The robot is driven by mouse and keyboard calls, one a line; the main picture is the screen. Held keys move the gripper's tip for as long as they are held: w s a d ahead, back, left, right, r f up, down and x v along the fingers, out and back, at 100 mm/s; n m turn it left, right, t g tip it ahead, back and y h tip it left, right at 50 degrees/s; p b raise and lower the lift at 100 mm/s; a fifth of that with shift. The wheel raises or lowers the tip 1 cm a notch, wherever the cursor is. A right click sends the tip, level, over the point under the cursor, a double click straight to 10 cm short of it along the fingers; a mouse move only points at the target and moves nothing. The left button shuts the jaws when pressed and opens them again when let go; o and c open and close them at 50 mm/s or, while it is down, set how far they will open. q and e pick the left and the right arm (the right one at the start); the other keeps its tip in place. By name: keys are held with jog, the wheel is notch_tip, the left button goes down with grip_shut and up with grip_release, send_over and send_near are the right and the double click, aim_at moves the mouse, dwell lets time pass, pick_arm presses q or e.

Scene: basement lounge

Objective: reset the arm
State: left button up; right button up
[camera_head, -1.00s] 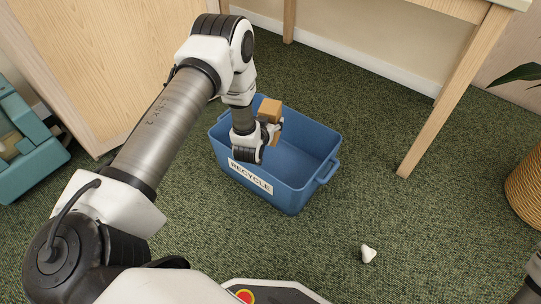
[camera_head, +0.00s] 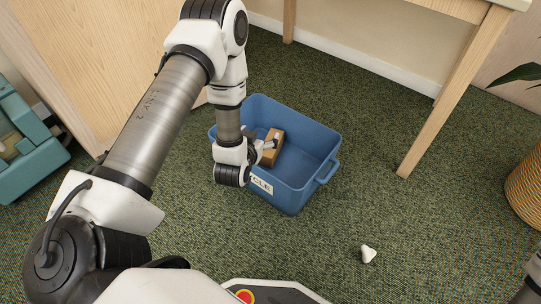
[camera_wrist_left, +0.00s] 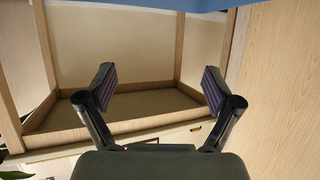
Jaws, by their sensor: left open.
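My left gripper (camera_head: 265,146) is at the left side of a blue recycling bin (camera_head: 325,150), at about its rim. In the left wrist view my left gripper (camera_wrist_left: 158,88) is open, with nothing between its fingers. A small brown box (camera_head: 274,150) is inside the bin, just right of the fingers. I cannot tell whether the fingers touch it in the head view. My left wrist covers part of the bin's label. My right gripper is not in view.
A small white object (camera_head: 368,253) lies on the green carpet in front of the bin. A table leg (camera_head: 445,95) stands to the right, a wooden cabinet (camera_head: 95,60) behind my arm. A teal container (camera_head: 28,150) is at far left, a wicker basket (camera_head: 525,188) at far right.

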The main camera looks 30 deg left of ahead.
pick_arm(q)
jog(key=shift+s+d+r, duration=0.15)
jog(key=shift+s+r, duration=0.05)
jog(key=shift+s, duration=0.2)
